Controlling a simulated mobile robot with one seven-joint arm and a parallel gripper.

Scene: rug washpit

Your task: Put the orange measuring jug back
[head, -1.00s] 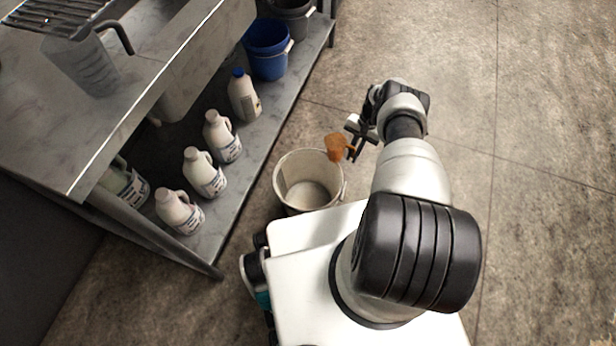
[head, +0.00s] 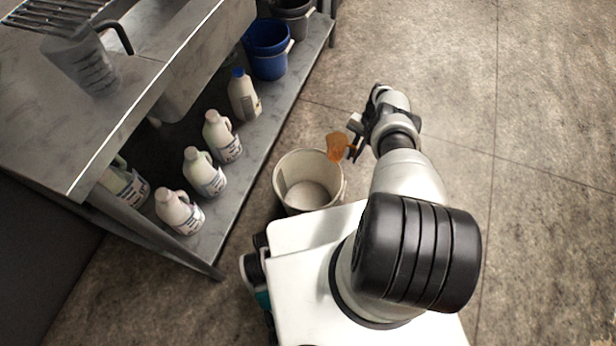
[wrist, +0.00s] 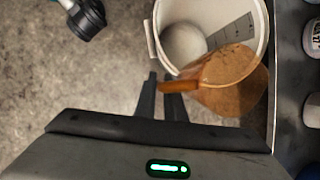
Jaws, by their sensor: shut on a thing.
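The orange measuring jug (head: 337,147) is held by its handle in my gripper (head: 353,151), above the floor by the far right rim of a white bucket (head: 279,185). In the wrist view the jug (wrist: 231,82) hangs to the right of my gripper (wrist: 162,90), whose fingers are shut on its handle. The jug overlaps the near rim of the bucket (wrist: 156,28) in that view. Whether it touches the bucket I cannot tell. A clear grey measuring jug (head: 84,62) stands on the steel bench at the left.
The steel bench (head: 40,140) has a lower shelf (head: 262,140) with several white bottles (head: 204,172) and a blue bucket (head: 268,50). A metal rack (head: 60,12) lies at the bench's back. Open floor (head: 550,180) lies to the right.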

